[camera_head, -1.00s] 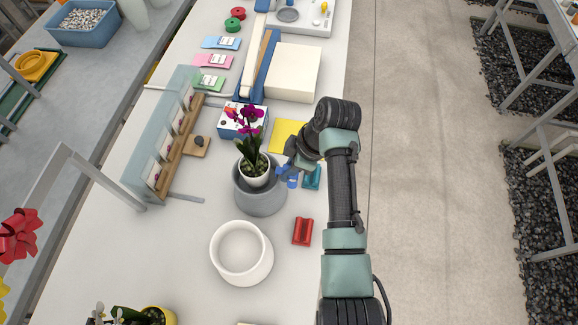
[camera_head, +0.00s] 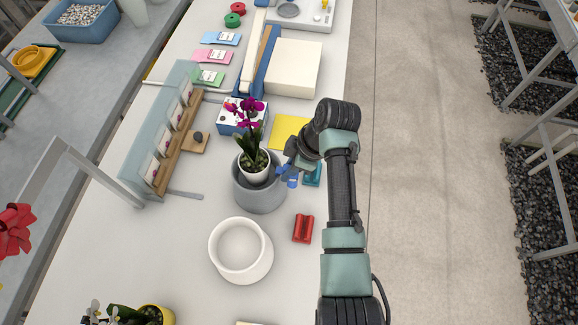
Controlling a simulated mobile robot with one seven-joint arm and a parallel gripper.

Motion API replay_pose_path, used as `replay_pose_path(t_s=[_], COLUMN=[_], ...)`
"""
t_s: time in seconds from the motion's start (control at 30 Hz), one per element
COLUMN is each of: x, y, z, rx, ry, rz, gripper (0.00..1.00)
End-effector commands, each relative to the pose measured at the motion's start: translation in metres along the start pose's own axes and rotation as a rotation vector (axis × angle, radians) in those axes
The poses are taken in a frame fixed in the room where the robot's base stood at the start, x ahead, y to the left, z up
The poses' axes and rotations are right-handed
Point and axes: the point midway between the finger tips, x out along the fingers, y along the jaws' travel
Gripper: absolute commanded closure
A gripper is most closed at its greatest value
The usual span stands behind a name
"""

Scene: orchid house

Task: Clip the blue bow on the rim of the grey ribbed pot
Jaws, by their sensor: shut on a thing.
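The grey pot (camera_head: 260,197) stands on the white table in the middle, and its ribs are too small to make out. A white inner pot (camera_head: 254,174) with a magenta orchid (camera_head: 246,110) sits inside it. My gripper (camera_head: 288,171) is at the right side of the grey pot's rim, shut on the blue bow (camera_head: 291,181). The bow is right beside the rim. The fingers hide part of it, and I cannot tell whether it touches the rim or grips it.
An empty white pot (camera_head: 241,250) stands in front. A glass-backed wooden rack (camera_head: 165,140) stands left. A yellow sheet (camera_head: 289,131) lies behind.

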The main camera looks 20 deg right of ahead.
Motion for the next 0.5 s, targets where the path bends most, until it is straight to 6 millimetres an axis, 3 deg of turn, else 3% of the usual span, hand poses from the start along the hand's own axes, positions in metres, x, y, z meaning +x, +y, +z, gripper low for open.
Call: replay_pose_path(t_s=[0.47, 0.5], x=[0.005, 0.005], y=[-0.0005, -0.0005], z=[0.0049, 0.0049], rx=[0.005, 0.005], ry=[-0.006, -0.006], rz=[-0.002, -0.002], gripper=[1.0, 0.73])
